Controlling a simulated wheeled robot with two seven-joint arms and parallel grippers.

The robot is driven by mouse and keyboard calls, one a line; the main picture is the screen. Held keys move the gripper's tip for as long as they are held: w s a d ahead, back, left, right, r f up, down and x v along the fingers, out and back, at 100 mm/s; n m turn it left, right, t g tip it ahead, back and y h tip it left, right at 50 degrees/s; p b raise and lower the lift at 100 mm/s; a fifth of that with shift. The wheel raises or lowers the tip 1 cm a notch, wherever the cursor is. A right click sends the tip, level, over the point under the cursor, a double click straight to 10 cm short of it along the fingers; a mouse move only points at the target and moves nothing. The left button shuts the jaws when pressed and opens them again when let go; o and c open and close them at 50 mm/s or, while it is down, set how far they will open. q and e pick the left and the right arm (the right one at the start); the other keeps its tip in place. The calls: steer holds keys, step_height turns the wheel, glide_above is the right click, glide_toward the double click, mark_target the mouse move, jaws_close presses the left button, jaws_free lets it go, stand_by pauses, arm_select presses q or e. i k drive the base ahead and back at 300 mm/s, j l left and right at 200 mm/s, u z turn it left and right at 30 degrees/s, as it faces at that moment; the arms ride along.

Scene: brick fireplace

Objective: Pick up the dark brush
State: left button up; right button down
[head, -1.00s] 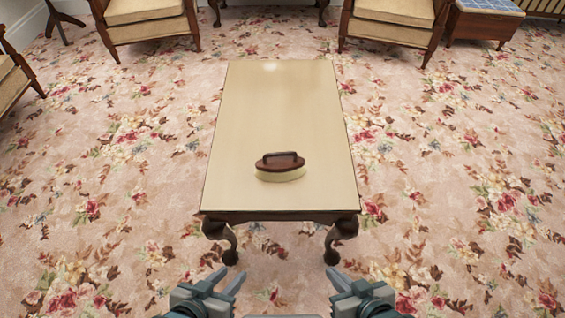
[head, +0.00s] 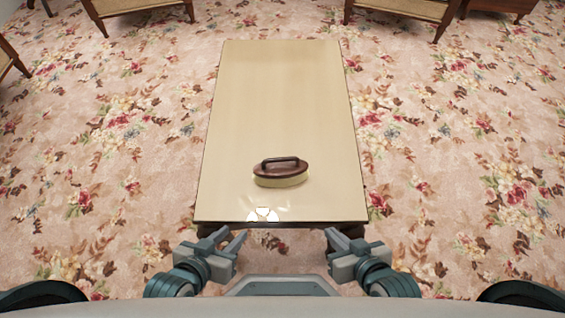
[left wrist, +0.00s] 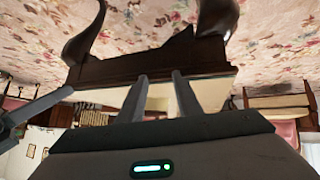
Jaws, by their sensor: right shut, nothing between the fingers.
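The dark brush (head: 282,173) has a reddish-brown oval body, a dark arched handle and pale bristles beneath. It rests bristles down on the pale table top (head: 280,100), toward the near end. My left gripper (head: 234,233) is open and empty by the table's near edge, apart from the brush. In the left wrist view its two fingers (left wrist: 158,80) stand apart, pointing at the table's dark apron (left wrist: 130,68); the brush does not show there. My right gripper (head: 334,233) is shut and empty by the near edge, further right.
The table's top is otherwise bare, with its near edge just beyond my grippers. Floral carpet (head: 470,150) surrounds it, with free floor on both sides. Armchairs (head: 400,12) stand well behind the table.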

mark_target(280, 172)
steer(key=k, duration=0.35)
steer(key=l+u, duration=0.2)
steer(key=l, duration=0.15)
steer(key=i+l+u, duration=0.25)
steer(key=l, duration=0.4)
steer(key=l+u, duration=0.3)
steer(key=l, duration=0.3)
